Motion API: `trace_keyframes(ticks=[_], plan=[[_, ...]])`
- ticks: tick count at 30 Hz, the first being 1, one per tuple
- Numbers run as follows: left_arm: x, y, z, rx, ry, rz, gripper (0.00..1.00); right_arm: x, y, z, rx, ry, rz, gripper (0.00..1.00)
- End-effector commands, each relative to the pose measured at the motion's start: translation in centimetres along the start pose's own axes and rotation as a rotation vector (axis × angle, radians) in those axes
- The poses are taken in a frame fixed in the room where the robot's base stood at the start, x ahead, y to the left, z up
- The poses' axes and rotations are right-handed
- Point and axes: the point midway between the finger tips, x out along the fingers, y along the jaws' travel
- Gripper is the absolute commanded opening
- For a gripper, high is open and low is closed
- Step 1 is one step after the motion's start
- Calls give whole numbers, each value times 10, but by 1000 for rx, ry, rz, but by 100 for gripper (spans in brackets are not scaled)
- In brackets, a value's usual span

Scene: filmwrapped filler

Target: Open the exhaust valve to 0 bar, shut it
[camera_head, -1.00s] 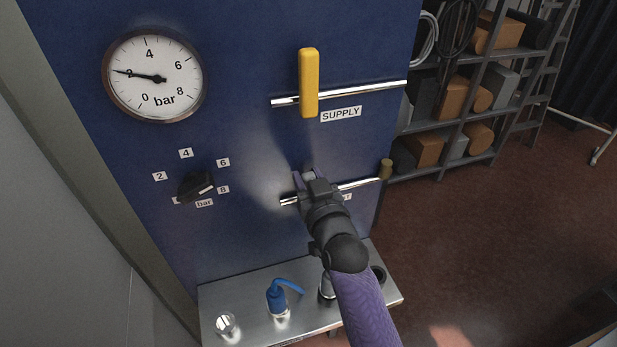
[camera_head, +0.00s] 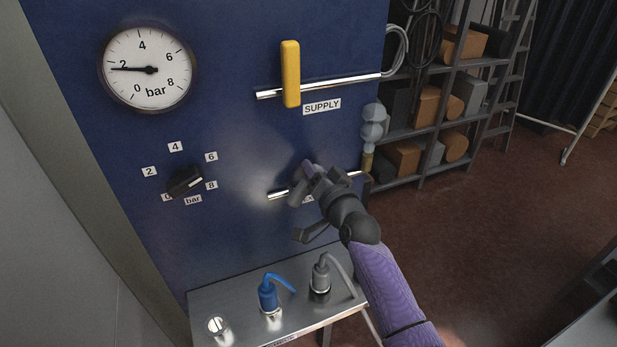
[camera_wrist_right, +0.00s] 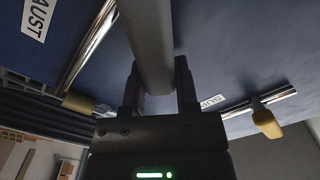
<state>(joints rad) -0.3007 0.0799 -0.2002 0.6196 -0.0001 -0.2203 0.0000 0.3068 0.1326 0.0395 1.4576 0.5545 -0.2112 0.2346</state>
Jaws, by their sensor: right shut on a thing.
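The exhaust valve is the lower steel pipe (camera_head: 278,195) on the blue panel, with a brass end (camera_head: 367,163). My right gripper (camera_head: 312,183) is at this pipe and shut on the grey valve lever (camera_wrist_right: 148,40), which shows between its fingers in the wrist view. The gripper hides most of the lever and the label in the head view. A grey puff (camera_head: 374,125) stands above the brass end. The pressure gauge (camera_head: 149,69) has its needle just below the 2 mark. My left gripper is not in view.
The yellow supply lever (camera_head: 290,74) stands upright across the upper pipe (camera_head: 345,82). A black selector knob (camera_head: 185,181) sits at lower left. Storage shelving stands at right.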

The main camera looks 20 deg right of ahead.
Motion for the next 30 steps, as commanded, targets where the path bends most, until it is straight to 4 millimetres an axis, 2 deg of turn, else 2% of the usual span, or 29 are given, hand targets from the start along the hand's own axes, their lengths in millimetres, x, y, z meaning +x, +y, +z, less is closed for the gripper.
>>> trace_keyframes(ticks=[18,30], plan=[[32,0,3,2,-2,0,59,0,41,14,566,-1,2,0],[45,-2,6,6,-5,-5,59,0,53,24,800,-2,2,0]])
